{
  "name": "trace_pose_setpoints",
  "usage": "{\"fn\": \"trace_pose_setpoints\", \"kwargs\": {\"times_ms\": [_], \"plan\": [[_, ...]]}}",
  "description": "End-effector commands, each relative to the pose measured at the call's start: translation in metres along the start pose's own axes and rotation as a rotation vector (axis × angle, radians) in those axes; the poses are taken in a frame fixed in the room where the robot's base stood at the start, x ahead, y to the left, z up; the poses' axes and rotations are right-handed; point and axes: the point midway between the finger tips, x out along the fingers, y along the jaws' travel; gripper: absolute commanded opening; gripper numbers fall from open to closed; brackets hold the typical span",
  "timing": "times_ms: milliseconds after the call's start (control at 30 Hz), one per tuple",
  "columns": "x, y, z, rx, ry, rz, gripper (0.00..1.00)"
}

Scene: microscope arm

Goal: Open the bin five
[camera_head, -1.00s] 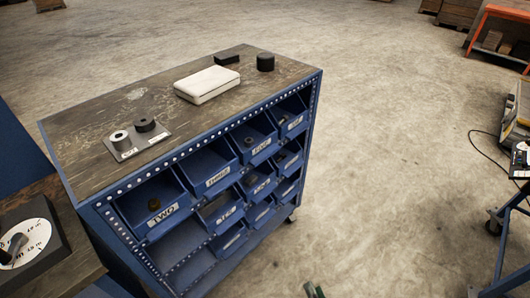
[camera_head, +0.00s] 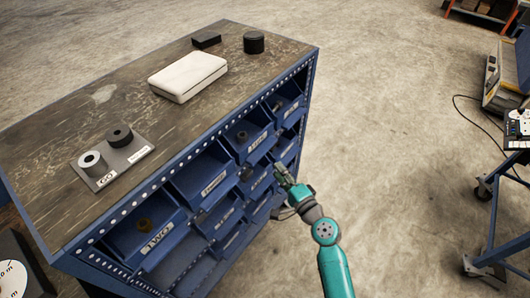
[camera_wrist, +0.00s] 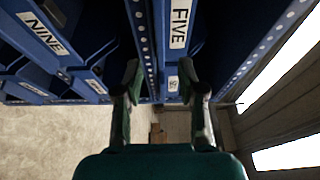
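The bin labelled FIVE (camera_head: 257,141) is a blue open-topped bin in the top row of the blue cabinet, with a small dark round part in it. In the wrist view its label (camera_wrist: 180,24) shows at top centre. My gripper (camera_head: 284,174) is in front of the cabinet, below and to the right of that label in the head view. In the wrist view my gripper (camera_wrist: 162,88) has its two fingers apart with nothing between them, below the FIVE label. Whether a finger touches the bin I cannot tell.
Bins labelled TWO (camera_head: 157,238) and THREE (camera_head: 213,182) sit to the left in the same row. A NINE bin (camera_wrist: 42,33) is beside it in the wrist view. The wooden cabinet top (camera_head: 130,95) holds a white case (camera_head: 188,76). Open floor (camera_head: 390,130) lies right.

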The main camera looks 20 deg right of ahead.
Motion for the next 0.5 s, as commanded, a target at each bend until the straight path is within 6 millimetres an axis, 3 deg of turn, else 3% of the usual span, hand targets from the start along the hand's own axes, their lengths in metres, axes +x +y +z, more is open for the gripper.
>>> {"fn": "trace_pose_setpoints", "kwargs": {"times_ms": [300,500], "plan": [[0.056,-0.001,0.001,-0.002,-0.001,-0.001,0.4],[0.08,0.0,0.001,-0.002,-0.001,0.001,0.4]]}}
